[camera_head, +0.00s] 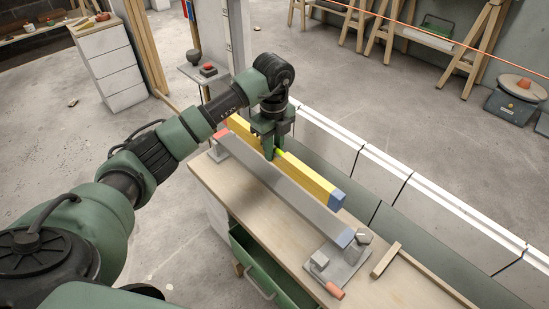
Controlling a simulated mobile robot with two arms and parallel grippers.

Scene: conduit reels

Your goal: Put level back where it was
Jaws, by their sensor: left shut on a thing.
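The level is a long yellow bar (308,178) with a blue cap at its near right end and an orange-red cap at its far left end. My left gripper (273,146) reaches down from above and is shut on the level near its middle. The level runs alongside a long grey metal bar (280,187) on the workbench. I cannot tell whether the level touches the bar or the bench top. My right gripper is not in view.
The wooden workbench (375,297) has a clamp (341,264) with an orange handle at its near end and a small wood strip (385,260) beside it. A green drawer (262,264) stands open in front. White-topped panels (400,180) line the bench's far side.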

